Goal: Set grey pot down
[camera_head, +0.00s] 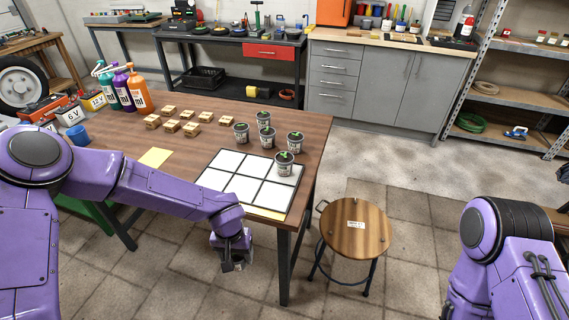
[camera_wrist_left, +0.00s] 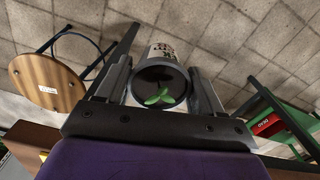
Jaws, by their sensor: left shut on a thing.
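My left gripper (camera_head: 231,259) is shut on a grey pot with a green sprout, out past the table's front edge and over the floor. In the left wrist view the held pot (camera_wrist_left: 161,52) sits between the two fingers, its dark soil and leaves facing the camera. In the head view the gripper mostly hides it. Similar pots stand upright on the table: one pot (camera_head: 284,168) on the far right cell of a white grid board (camera_head: 241,190), and several others, such as this pot (camera_head: 240,134), behind the board. My right gripper is out of frame.
The wooden table (camera_head: 200,152) also holds several small wooden blocks (camera_head: 172,126), a yellow sheet (camera_head: 155,157), a blue cup (camera_head: 78,135) and spray bottles (camera_head: 138,92). A round stool (camera_head: 355,230) stands to the right of the table. Most of the board's cells are bare.

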